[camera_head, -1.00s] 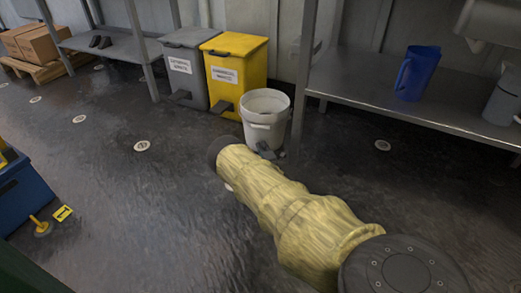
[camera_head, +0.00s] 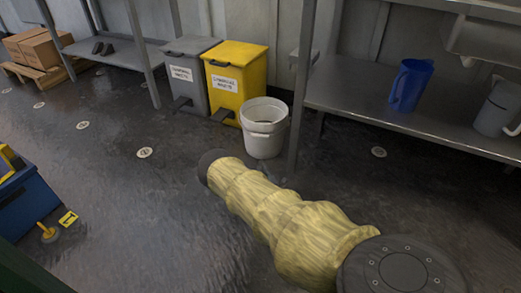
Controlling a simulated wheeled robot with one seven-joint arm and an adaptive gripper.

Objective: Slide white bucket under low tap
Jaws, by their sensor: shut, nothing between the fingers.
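The white bucket (camera_head: 264,128) stands upright on the dark floor, just right of the yellow bin and beside the left leg of the metal shelf. It looks empty from above. My arm in its yellow sleeve reaches in from the lower right. My gripper (camera_head: 267,173) shows only as a small grey piece behind the sleeve, low in front of the bucket. It is shut and empty, with a small gap to the bucket; most of it is hidden. I cannot clearly make out the low tap.
A yellow bin (camera_head: 236,85) and a grey bin (camera_head: 186,75) stand left of the bucket, pedals forward. The metal shelf (camera_head: 350,97) at right carries a blue jug (camera_head: 410,87). A blue container (camera_head: 22,203) stands far left. The floor between is clear.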

